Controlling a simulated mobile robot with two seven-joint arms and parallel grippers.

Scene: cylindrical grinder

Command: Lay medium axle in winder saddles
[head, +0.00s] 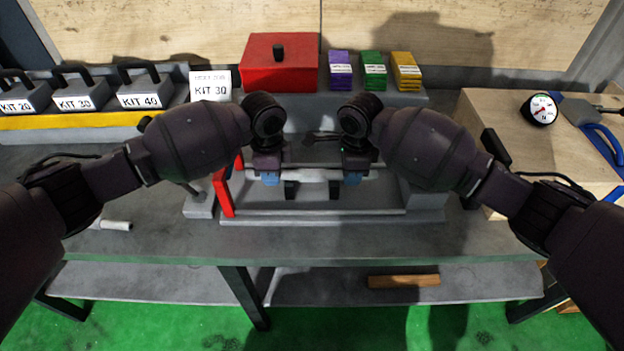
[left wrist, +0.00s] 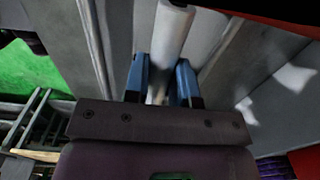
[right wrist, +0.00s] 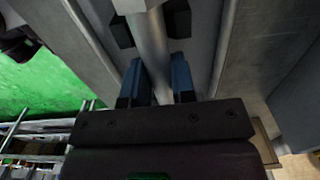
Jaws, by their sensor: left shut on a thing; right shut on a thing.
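The axle (head: 313,174), a light grey metal rod, lies level across the grey winder (head: 310,212) in the head view. My left gripper (head: 268,178) is shut on its left part, and my right gripper (head: 354,178) is shut on its right part. Two black saddles (head: 291,190) (head: 334,190) show just below the rod, between my grippers. The axle runs between blue fingertips in the left wrist view (left wrist: 172,35) and the right wrist view (right wrist: 148,45). Black saddle blocks (right wrist: 178,20) flank it in the right wrist view. I cannot tell whether it touches the saddle bottoms.
A red upright (head: 222,192) stands at the winder's left end. A red box (head: 281,66) and purple, green and yellow stacks (head: 374,72) stand behind. Kit weights (head: 80,95) are at the left, and a dial gauge (head: 540,109) is at the right.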

